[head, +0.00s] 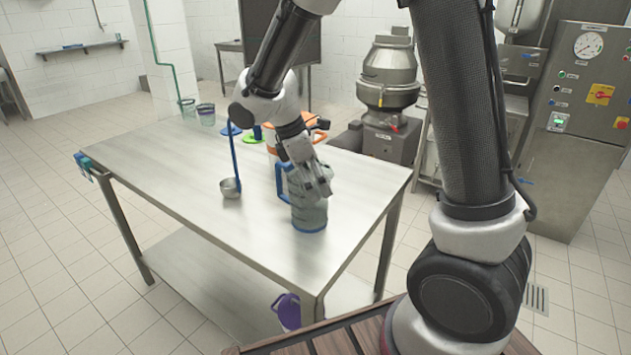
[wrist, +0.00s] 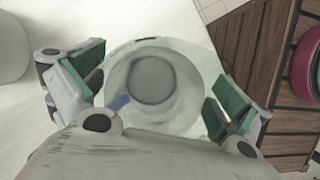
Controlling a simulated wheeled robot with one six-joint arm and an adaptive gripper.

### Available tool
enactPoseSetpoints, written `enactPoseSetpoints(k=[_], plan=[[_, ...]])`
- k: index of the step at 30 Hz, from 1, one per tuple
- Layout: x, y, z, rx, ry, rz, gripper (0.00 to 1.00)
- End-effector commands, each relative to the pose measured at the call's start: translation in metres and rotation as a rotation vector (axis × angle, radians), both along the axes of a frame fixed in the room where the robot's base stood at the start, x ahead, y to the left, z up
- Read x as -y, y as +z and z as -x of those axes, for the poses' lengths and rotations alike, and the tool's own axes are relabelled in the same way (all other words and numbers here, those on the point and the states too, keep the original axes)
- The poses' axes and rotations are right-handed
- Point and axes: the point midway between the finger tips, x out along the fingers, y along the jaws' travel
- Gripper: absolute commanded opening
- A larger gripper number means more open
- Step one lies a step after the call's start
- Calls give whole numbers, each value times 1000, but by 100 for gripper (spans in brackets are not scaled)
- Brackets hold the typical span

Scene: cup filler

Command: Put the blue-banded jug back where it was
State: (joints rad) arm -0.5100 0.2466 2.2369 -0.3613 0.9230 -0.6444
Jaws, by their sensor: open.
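The blue-banded jug (head: 309,217) stands upright on the steel table (head: 150,155), toward its right front part. It is a grey-clear jug with a blue band at its base and a blue handle on its left. My gripper (head: 316,188) is at the jug's top, pointing down. In the wrist view the open jaws (wrist: 160,92) lie on either side of the jug's round rim (wrist: 192,65), and I look down into the jug. A gap shows between the pads and the wall in places; contact cannot be told. The gripper hides part of the jug's upper side.
A ladle (head: 231,188) with a blue handle stands left of the jug. An orange-and-white container (head: 272,141) is behind my arm. Two clear cups (head: 206,114) stand at the far left corner. The table's front left is clear. A purple jug (head: 288,311) is below the table top.

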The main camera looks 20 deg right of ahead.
Motion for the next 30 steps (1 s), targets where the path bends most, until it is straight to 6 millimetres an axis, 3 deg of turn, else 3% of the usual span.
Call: enactPoseSetpoints(k=[5,12,18,26,30], plan=[[-7,18,-2,5,2,-2,100],[-26,69,-5,6,1,-3,100],[-39,102,-7,3,2,-2,100],[-42,115,-7,2,-2,-2,100],[-21,125,3,43,-93,-39,100]])
